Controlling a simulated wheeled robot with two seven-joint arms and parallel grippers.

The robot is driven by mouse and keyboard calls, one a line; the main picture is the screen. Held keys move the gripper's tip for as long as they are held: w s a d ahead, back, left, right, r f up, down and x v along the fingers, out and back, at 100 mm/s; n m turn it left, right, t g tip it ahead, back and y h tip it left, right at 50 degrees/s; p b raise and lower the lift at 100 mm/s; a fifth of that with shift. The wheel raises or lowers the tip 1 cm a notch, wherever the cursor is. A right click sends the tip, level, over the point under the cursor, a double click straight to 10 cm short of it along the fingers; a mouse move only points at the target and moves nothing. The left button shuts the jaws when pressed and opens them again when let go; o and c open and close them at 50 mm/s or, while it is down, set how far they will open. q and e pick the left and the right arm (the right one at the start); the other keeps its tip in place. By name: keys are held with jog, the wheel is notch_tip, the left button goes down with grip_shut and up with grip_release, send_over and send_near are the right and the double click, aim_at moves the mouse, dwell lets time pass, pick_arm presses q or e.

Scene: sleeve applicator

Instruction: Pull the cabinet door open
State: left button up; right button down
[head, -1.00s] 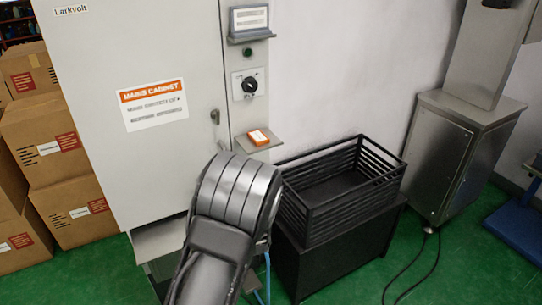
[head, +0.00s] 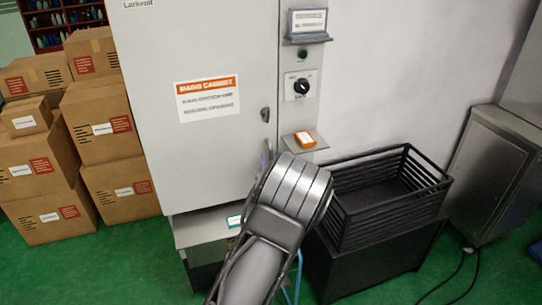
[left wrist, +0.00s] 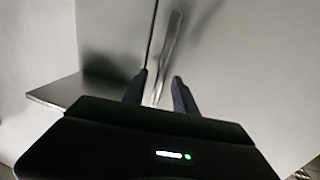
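The grey cabinet door (head: 205,145) carries an orange and white sign and looks shut. Its small metal handle (head: 265,114) is at the right edge of the door. In the left wrist view the handle (left wrist: 174,40) is a long narrow metal bar beside a dark vertical seam. My left gripper (left wrist: 160,79) is open, its two dark fingers apart on either side of the handle's lower end, with gaps visible. In the head view my left arm hides most of the gripper, just below the handle. My right gripper is not in view.
A narrow panel with a rotary switch (head: 300,85) stands right of the door. An orange device (head: 305,139) lies on a small shelf (head: 309,147) below it. A black slatted crate (head: 395,213) stands at right. Stacked cardboard boxes (head: 100,130) stand at left.

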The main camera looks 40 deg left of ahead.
pick_arm(q)
jog(key=shift+x, duration=0.9)
jog(key=shift+c, duration=0.5)
grip_shut()
jog(key=shift+d, duration=0.1)
